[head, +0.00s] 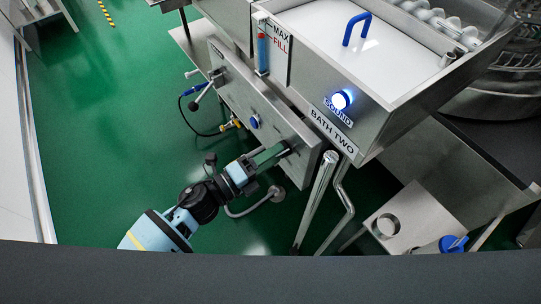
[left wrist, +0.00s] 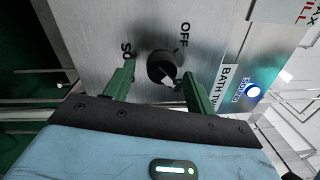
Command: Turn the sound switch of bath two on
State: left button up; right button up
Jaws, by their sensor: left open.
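The sound switch is a round black knob (left wrist: 162,66) on a steel panel, with a pale mark at its lower right. An "OFF" label (left wrist: 184,36) stands above it and a partly hidden label starting "SO" is at its left. My left gripper (left wrist: 158,76) is open, with one green finger on each side of the knob; I cannot tell if they touch it. The bath two sound lamp (head: 340,99) glows blue-white.
The bath two tank (head: 388,75) with a blue-handled lid (head: 357,29) rises above the panel. Steel pipes (head: 318,195) stand right of my gripper, and a hose and valves hang at its left. Green floor (head: 95,130) is clear at the left.

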pick_arm(q)
jog(key=v, duration=0.8)
jog(key=shift+b, duration=0.45)
pick_arm(e)
jog(key=shift+f, duration=0.4)
pick_arm(q)
jog(key=shift+w, duration=0.1)
jog(key=s+a+f+n+y+p, duration=0.3)
jog(key=s+a+n+y, duration=0.1)
jog(key=s+n, duration=0.4)
jog(key=s+a+f+n+g+y+p, duration=0.1)
jog(key=s+a+f+n+y+p, duration=0.1)
jog(key=s+n, duration=0.7)
jog(key=s+a+f+n+g+y+p, duration=0.1)
jog(key=s+a+f+n+y+p, duration=0.2)
jog(key=s+a+n+y, duration=0.4)
jog(key=s+f+n, duration=0.1)
jog(key=n, duration=0.4)
jog(key=shift+s+p, duration=0.15)
jog(key=shift+p, duration=0.2)
pick_arm(e)
jog(key=w+r+t, duration=0.1)
jog(key=w+r, duration=0.1)
jog(key=r, duration=0.3)
jog(key=w+d+r+t, duration=0.1)
jog(key=w+r, duration=0.2)
jog(key=r, duration=0.2)
jog(key=shift+w+r, duration=0.15)
jog(key=shift+w, duration=0.1)
